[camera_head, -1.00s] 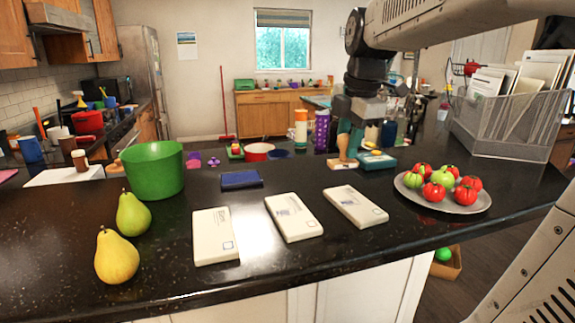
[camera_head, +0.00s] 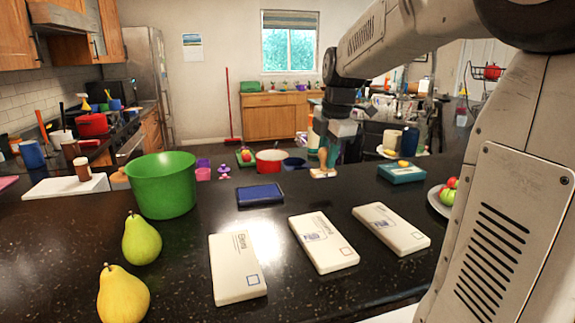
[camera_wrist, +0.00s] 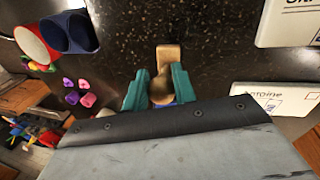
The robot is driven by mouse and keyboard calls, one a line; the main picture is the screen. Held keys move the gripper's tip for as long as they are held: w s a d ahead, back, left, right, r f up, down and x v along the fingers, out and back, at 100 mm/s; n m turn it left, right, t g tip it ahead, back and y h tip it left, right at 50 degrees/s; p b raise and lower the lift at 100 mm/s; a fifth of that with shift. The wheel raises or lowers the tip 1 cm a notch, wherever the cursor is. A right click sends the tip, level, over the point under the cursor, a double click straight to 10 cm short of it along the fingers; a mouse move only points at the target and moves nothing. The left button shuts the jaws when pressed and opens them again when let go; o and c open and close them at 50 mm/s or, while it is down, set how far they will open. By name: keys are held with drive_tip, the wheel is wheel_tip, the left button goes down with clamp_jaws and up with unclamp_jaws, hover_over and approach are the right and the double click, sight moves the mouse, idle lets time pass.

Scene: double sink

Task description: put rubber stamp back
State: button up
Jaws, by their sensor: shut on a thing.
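The rubber stamp (camera_head: 323,171), with a wooden handle and flat wooden base, is upright below my gripper (camera_head: 325,147) toward the back of the dark counter. In the wrist view, my gripper (camera_wrist: 160,88) has its teal fingers on both sides of the stamp's rounded handle, and the stamp's base (camera_wrist: 168,55) shows beyond them. It is shut on the handle. I cannot tell whether the base touches the counter. A dark blue ink pad (camera_head: 260,195) lies to the left and nearer. A teal box (camera_head: 401,173) with a yellow top piece sits to the right.
Three white envelope blocks (camera_head: 237,268) lie across the front. A green pot (camera_head: 163,186) and two pears (camera_head: 141,241) stand at left. A red pot (camera_head: 271,161) and a blue cup (camera_head: 294,164) are behind.

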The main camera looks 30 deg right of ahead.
drive_tip(key=shift+w+d+f, duration=0.1)
drive_tip(key=shift+w+d, duration=0.05)
drive_tip(key=shift+w, duration=0.45)
drive_tip(key=shift+w+d+f, duration=0.1)
drive_tip(key=shift+w+d, duration=0.05)
drive_tip(key=shift+w, duration=0.45)
drive_tip(key=shift+s+x, duration=0.2)
drive_tip(key=shift+x, duration=0.6)
drive_tip(key=shift+s+x, duration=0.15)
drive_tip(key=shift+x, duration=0.65)
drive_tip(key=shift+a+f, duration=0.1)
drive_tip(key=shift+f, duration=0.05)
drive_tip(key=o, duration=0.8)
drive_tip(key=shift+f, duration=0.1)
drive_tip(key=v, duration=1.2)
drive_tip(key=shift+r, duration=0.2)
